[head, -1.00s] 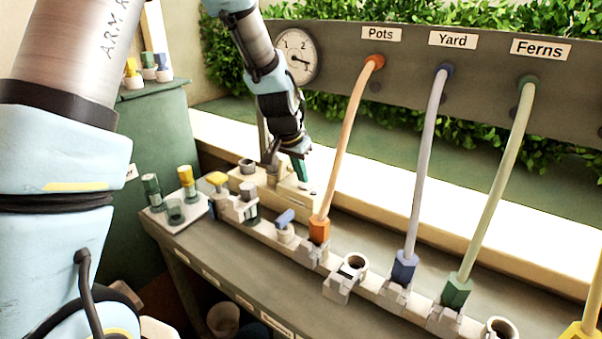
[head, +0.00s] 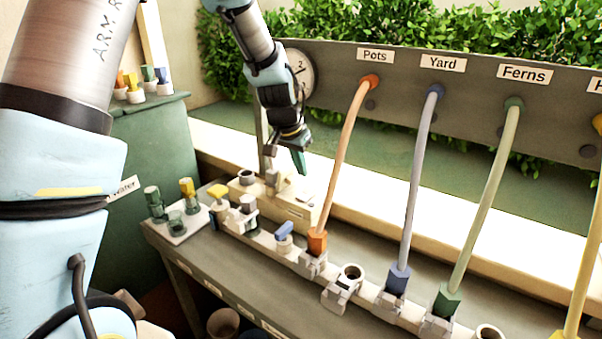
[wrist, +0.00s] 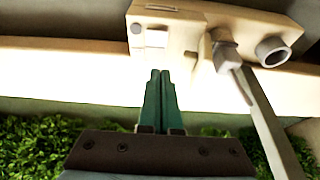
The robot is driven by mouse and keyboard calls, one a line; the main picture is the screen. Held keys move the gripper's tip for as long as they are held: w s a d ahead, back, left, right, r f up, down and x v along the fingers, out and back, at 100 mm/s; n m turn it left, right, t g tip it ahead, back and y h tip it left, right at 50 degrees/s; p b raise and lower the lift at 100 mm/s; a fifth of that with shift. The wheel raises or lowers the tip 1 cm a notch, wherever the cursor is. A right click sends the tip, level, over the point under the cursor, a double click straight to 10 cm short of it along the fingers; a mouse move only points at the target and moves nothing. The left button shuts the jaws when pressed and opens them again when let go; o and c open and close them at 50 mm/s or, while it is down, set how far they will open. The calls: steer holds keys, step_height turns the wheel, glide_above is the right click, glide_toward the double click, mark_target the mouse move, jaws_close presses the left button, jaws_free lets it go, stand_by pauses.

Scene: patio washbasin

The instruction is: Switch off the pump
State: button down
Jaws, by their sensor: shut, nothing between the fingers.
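The pump appears to be the cream box (head: 298,213) at the back of the bench, below the gauge. In the wrist view the cream housing (wrist: 180,38) has a round grey port, a pale slot and a small whitish square (wrist: 136,28) on its face. I cannot tell which is the switch or how it is set. My gripper (head: 302,173) has green fingers, pressed together and empty, pointing down above the box with a gap. In the wrist view the closed fingertips (wrist: 161,73) are just short of the housing's edge.
Orange (head: 345,155), blue-grey (head: 412,190) and green (head: 485,195) hoses run from the labelled panel (head: 460,90) to the manifold along the bench. A blue-handled valve (head: 284,231) and a yellow-capped valve (head: 218,192) stand left.

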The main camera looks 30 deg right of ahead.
steer(key=s+a+r+b, duration=0.2)
steer(key=s+a+r, duration=0.1)
steer(key=a+r, duration=0.3)
steer(key=shift+b, duration=0.3)
steer(key=shift+s+d, duration=0.1)
steer(key=s+a+f+n+y, duration=0.1)
steer(key=a+n, duration=0.4)
steer(key=a, duration=1.1)
steer(key=s+a+f+n+y, duration=0.2)
steer(key=s+a+f+n, duration=0.2)
steer(key=a, duration=1.2)
steer(key=shift+a+f+n, duration=0.15)
steer(key=shift+f+n, duration=0.35)
steer(key=shift+n, duration=0.5)
